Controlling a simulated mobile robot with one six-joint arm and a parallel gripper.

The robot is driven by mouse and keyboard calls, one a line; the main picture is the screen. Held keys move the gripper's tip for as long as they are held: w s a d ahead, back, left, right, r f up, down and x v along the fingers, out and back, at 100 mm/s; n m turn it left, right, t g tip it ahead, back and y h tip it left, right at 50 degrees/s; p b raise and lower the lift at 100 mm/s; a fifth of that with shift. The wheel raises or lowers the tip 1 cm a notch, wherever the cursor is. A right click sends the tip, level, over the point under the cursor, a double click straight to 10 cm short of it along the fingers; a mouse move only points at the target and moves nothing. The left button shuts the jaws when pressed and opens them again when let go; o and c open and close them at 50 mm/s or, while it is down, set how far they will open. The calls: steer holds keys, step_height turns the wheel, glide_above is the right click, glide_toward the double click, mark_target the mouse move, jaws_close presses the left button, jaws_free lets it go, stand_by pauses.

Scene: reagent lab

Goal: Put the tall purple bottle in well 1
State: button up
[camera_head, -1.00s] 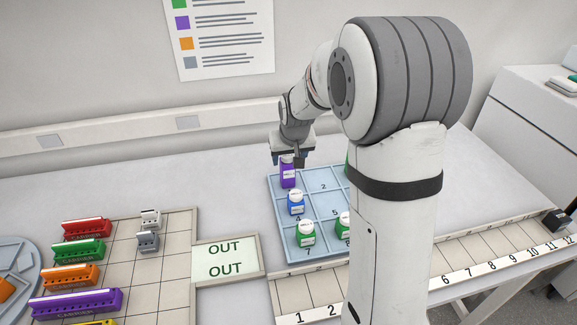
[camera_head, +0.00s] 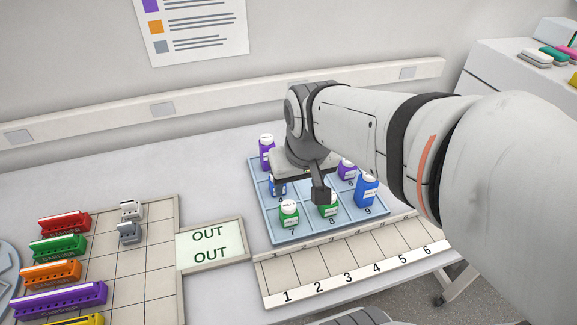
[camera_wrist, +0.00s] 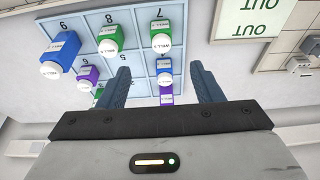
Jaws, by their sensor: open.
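The tall purple bottle (camera_head: 267,153) stands upright in well 1, the back left compartment of the light blue rack (camera_head: 266,218). It also shows between my fingers in the wrist view (camera_wrist: 165,96), small and apart from them. My gripper (camera_head: 319,190) is above the middle of the rack, to the right of the bottle and clear of it. Its two fingers are spread with nothing held between them in the wrist view (camera_wrist: 160,75). The number of well 1 is hidden.
A short blue bottle (camera_head: 278,187) and green bottles (camera_head: 289,214) (camera_head: 328,207) stand in wells 4, 7 and 8. A purple bottle (camera_head: 347,171) and a tall blue one (camera_head: 367,191) stand at the right. A green bottle (camera_wrist: 98,94) is partly hidden. Numbered strip (camera_head: 318,272) lies in front.

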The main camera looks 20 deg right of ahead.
steer(key=s, duration=0.2)
steer(key=s+f, duration=0.1)
steer(key=s, duration=0.2)
steer(key=shift+s+f, duration=0.1)
steer(key=shift+c, duration=0.4)
